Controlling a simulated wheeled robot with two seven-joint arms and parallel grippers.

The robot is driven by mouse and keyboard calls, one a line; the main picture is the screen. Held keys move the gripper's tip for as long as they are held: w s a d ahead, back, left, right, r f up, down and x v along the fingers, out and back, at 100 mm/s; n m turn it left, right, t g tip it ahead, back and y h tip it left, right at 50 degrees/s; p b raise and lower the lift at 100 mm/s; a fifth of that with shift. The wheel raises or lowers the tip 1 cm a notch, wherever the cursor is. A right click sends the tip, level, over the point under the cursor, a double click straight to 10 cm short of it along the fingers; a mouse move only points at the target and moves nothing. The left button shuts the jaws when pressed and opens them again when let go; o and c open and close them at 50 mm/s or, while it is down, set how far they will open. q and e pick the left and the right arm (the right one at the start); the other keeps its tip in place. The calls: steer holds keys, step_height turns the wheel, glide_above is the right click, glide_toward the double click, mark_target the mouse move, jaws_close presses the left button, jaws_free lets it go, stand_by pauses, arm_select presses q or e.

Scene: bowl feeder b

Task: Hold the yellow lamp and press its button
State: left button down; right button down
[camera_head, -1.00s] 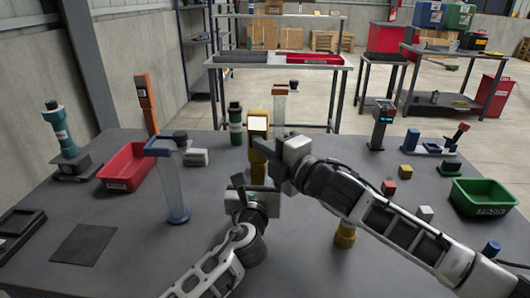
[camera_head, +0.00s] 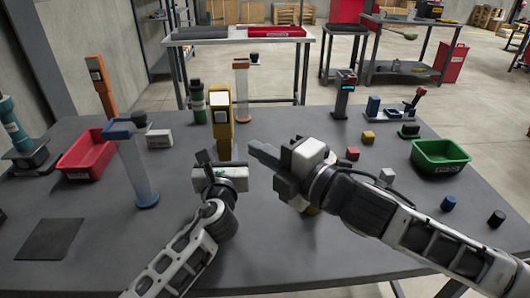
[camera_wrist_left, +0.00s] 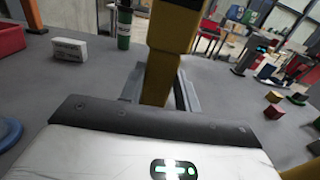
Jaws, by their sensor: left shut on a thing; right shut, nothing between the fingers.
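The yellow lamp (camera_head: 225,140) stands upright on the table, with a pale panel on the front of its head. My left gripper (camera_head: 209,160) is shut on the lamp's lower post. In the left wrist view the yellow post (camera_wrist_left: 160,78) rises between the two grey fingers, and the lamp's head is cut off by the top edge. My right gripper (camera_head: 256,150) is shut and empty, to the right of the lamp and apart from it. I cannot make out the button.
A clear tube-like stand with a blue top (camera_head: 137,170) and a red bin (camera_head: 88,160) are left of the lamp. A green bottle (camera_head: 197,105) stands behind it. Small cubes and a green bin (camera_head: 440,156) are at the right.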

arm_select(q)
steer(key=shift+f, duration=0.3)
steer(key=c, duration=0.9)
jaws_free()
steer(key=shift+r, duration=0.1)
steer(key=shift+s, duration=0.1)
steer(key=s, duration=0.6)
steer(key=s+p, duration=0.1)
steer(key=s, duration=0.6)
steer(key=s+p, duration=0.1)
steer(key=s, duration=0.5)
steer(key=shift+s+a, duration=0.25)
steer(key=shift+s, duration=0.15)
